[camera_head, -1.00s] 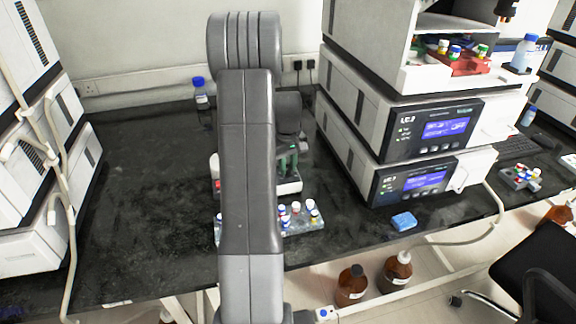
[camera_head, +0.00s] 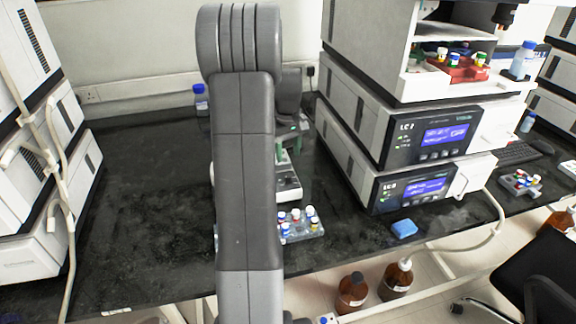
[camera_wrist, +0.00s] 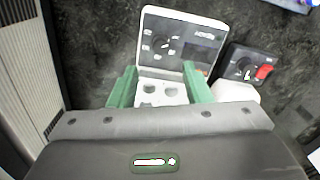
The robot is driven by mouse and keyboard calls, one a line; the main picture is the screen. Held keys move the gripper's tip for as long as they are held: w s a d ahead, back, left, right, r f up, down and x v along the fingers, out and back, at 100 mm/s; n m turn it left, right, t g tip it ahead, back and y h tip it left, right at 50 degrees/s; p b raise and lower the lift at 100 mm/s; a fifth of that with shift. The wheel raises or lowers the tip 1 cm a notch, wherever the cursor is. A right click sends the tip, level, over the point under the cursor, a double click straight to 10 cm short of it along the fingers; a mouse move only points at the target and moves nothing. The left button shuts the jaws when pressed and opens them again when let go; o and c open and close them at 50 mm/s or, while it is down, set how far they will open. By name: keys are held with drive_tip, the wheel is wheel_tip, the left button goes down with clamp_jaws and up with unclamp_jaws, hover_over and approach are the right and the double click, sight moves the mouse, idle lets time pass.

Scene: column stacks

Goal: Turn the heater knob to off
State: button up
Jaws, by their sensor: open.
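In the wrist view a white heater block (camera_wrist: 148,21) has a dark control panel with a round black knob (camera_wrist: 163,45) and a white block with round wells (camera_wrist: 175,99) on the side nearer me. My gripper (camera_wrist: 159,70) is open, with its green fingers apart over the heater, one on each side of the well block. Nothing is between the fingers, and the knob lies beyond their tips. The knob's setting is too small to read. In the head view the heater (camera_head: 288,187) shows partly to the right of my arm, which hides the rest.
Beside the heater stands a second device (camera_wrist: 238,61) with a dark panel, knob and red switch. A rack of capped vials (camera_head: 303,232) sits in front. Stacked instruments (camera_head: 400,140) stand at right, a blue sponge (camera_head: 404,228) near the edge. The left bench is clear.

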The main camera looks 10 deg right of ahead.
wheel_tip(320, 180, up, 6)
drive_tip(key=f, duration=0.1)
hover_over(288, 176)
drive_tip(key=shift+w+r, duration=0.1)
drive_tip(key=shift+r, duration=0.15)
wheel_tip(288, 176, down, 14)
drive_tip(key=shift+r, duration=0.1)
idle(0.4)
idle(0.4)
